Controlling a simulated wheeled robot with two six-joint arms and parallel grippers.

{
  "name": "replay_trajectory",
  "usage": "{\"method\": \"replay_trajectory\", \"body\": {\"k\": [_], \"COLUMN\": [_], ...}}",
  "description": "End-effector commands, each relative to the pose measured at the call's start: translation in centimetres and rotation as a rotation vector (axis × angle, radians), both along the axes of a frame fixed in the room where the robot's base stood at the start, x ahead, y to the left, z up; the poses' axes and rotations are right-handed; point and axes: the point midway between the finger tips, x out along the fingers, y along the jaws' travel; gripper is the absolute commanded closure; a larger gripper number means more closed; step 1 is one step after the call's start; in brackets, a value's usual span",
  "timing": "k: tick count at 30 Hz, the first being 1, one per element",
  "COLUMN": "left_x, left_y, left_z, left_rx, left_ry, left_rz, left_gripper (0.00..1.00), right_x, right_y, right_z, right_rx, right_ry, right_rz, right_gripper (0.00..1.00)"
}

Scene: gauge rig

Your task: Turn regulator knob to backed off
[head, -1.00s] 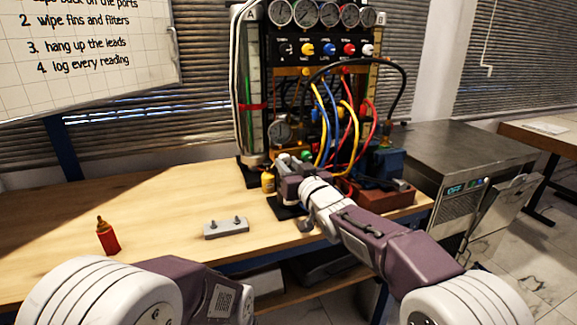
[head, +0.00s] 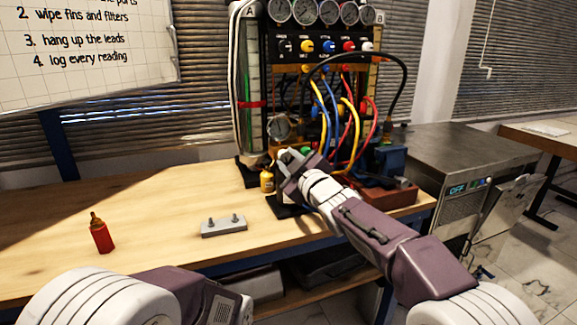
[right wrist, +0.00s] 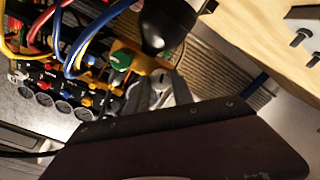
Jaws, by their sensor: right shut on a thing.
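My right gripper (head: 287,160) reaches in at the foot of the gauge rig, under the small round gauge (head: 280,127). In the right wrist view its grey fingers (right wrist: 163,92) are shut around a small pale knob, the regulator knob (right wrist: 160,78), which is mostly hidden between them. A green knob (right wrist: 121,60) sits just beside the fingers, apart from them; it also shows in the head view (head: 306,151). The regulator knob's turn angle cannot be read. My left gripper is out of view; only part of that arm shows at the bottom left.
Blue, yellow and red hoses (head: 346,115) hang close to the right gripper. A yellow bottle (head: 267,182) stands left of it.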

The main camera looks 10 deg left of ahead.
Motion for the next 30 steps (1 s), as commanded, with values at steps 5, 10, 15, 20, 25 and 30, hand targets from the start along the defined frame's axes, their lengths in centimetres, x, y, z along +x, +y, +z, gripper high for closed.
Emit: {"method": "replay_trajectory", "body": {"k": [5,10,15,20,25,30], "left_x": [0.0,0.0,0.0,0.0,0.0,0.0], "left_y": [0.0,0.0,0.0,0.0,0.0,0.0], "left_z": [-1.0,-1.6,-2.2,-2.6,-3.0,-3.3], "left_rx": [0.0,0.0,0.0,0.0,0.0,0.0], "left_ry": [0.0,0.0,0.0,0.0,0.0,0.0], "left_rz": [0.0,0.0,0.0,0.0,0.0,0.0], "left_gripper": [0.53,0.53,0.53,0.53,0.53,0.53], "right_x": [0.0,0.0,0.0,0.0,0.1,0.1], "right_y": [0.0,-0.1,-0.1,-0.1,-0.1,-0.1], "right_z": [-0.2,-0.2,-0.1,-0.1,0.0,0.1], "right_rx": [-0.134,-0.264,-0.393,-0.513,-0.642,-0.762], "right_ry": [-0.1,-0.197,-0.294,-0.384,-0.481,-0.571], "right_rz": [0.0,0.0,-0.001,0.0,0.0,0.0], "right_gripper": [1.0,1.0,1.0,1.0,1.0,1.0]}}
